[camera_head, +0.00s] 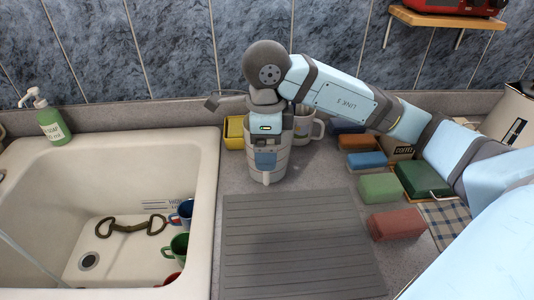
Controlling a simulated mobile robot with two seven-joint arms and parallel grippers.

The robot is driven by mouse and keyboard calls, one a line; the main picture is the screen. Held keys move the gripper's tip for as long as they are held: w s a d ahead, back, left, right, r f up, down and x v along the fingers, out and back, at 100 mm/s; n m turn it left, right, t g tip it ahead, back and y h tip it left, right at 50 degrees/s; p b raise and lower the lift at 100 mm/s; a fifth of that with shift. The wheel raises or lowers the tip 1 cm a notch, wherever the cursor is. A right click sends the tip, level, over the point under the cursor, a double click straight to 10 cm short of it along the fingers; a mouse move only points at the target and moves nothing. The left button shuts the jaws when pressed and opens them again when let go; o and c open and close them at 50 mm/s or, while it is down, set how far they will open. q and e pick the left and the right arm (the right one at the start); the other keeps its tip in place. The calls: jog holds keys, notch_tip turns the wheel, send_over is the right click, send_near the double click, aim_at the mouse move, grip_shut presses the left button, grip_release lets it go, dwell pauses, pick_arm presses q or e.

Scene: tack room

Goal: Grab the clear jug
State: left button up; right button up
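My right arm comes in from the right and its wrist bends down at the back of the counter. My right gripper (267,170) points downward there. A pale, see-through ribbed shape, which looks like the clear jug (284,158), stands around or directly behind the hand. The overlap makes it hard to tell which. The fingertips are not clearly visible, so I cannot tell whether they are open or touching the jug. My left gripper is not in view.
The sink (212,200) is left, holding mugs and a bronze-coloured metal piece (130,226). A ridged grey mat (295,245) lies bare in front. Several coloured blocks (380,188) stand right.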

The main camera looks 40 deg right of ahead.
notch_tip(320, 180, down, 4)
jog(key=shift+d+r, duration=0.1)
jog(key=shift+r, duration=0.15)
jog(key=c, duration=1.2)
